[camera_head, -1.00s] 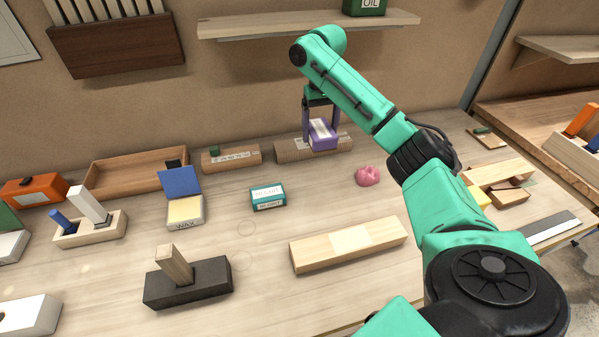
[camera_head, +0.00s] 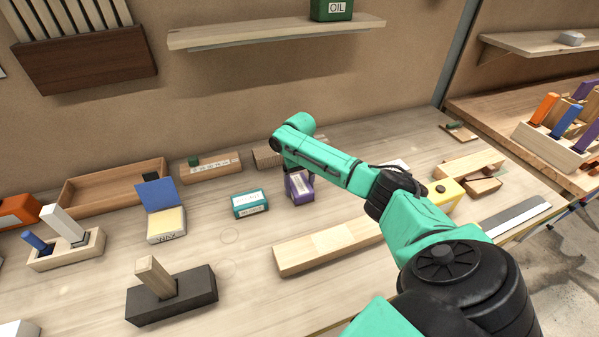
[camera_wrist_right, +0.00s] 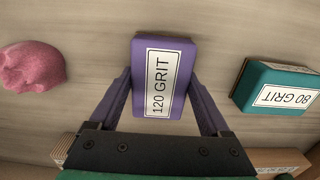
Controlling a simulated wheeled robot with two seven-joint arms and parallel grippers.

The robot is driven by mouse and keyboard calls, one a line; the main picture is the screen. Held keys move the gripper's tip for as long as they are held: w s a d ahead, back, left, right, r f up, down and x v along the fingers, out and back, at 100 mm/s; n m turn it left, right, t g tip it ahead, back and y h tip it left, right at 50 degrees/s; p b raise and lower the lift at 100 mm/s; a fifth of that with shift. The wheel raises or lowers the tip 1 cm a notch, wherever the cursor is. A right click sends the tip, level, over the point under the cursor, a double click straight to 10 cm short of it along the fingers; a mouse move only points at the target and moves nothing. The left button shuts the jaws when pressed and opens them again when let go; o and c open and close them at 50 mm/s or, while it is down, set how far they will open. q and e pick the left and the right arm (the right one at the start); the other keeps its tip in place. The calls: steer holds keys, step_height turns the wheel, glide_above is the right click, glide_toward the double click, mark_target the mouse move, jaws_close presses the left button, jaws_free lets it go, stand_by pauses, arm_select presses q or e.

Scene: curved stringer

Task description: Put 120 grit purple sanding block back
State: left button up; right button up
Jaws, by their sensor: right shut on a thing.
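The purple sanding block (camera_head: 299,190) has a white label that reads 120 GRIT in the right wrist view (camera_wrist_right: 164,82). My right gripper (camera_wrist_right: 162,88) is shut on it, with one purple finger at each side. The block is low over the bench, right of the teal 80 grit block (camera_head: 250,203); I cannot tell if it touches the bench. The teal block also shows in the right wrist view (camera_wrist_right: 277,88). My right arm hides the gripper's upper part in the head view. My left gripper is not in view.
A pink lump (camera_wrist_right: 32,68) lies beside the purple block, hidden behind my arm in the head view. A long wooden block (camera_head: 325,247) lies in front. A wooden rack with coloured blocks (camera_head: 555,140) stands on the right bench.

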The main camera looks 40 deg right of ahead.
mark_target(300, 184)
steer(key=o, duration=1)
step_height(300, 184, up, 12)
steer(key=b, duration=0.1)
